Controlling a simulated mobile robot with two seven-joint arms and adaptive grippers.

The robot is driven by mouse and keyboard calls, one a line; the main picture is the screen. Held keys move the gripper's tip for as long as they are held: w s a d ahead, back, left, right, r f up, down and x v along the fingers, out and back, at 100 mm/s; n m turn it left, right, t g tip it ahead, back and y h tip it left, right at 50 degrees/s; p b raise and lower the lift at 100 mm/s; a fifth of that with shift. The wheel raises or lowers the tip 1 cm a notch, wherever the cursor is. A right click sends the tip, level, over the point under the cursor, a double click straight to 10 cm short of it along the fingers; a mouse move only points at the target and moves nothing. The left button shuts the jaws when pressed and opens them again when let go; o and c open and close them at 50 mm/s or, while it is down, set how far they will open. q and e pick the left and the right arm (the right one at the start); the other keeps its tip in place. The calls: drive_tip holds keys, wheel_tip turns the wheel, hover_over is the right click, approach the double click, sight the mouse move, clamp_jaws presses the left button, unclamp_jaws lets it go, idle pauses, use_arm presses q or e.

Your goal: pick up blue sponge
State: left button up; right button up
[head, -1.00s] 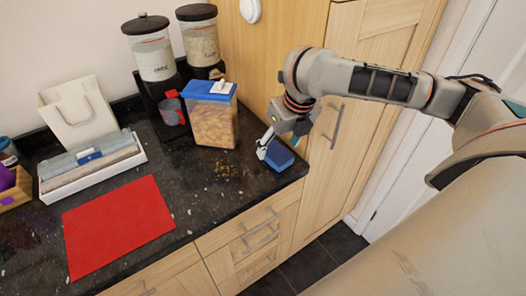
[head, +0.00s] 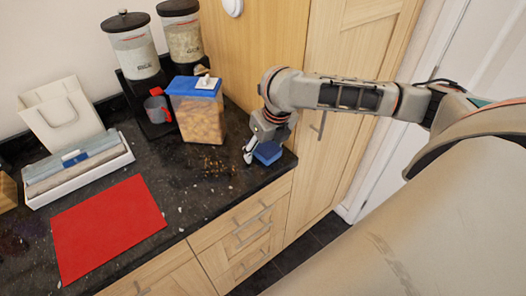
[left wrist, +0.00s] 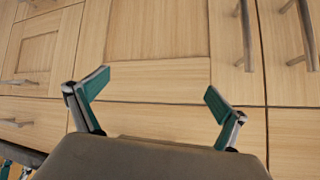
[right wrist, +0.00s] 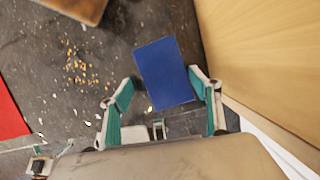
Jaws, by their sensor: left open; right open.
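The blue sponge (head: 267,152) lies on the dark speckled counter near its right end. In the right wrist view the sponge (right wrist: 165,73) is a blue rectangle, slightly tilted. My right gripper (head: 258,155) is low over the counter at the sponge. In the right wrist view its open fingers (right wrist: 164,92) stand on either side of the sponge's near end, with nothing gripped. I cannot tell whether a finger touches it. My left gripper (left wrist: 145,88) is open and empty, facing wooden cabinet fronts; it is not in the head view.
A food container with a blue lid (head: 197,110) stands left of the right gripper. Crumbs (head: 215,167) lie on the counter (head: 190,200). A red mat (head: 107,225) lies at the front left. A tall wooden cabinet (head: 355,60) borders the counter's right end.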

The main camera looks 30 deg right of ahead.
sight(264, 149)
drive_tip(key=c, duration=1)
drive_tip(key=shift+r, duration=0.1)
wheel_tip(264, 149, up, 20)
drive_tip(key=shift+f, duration=0.1)
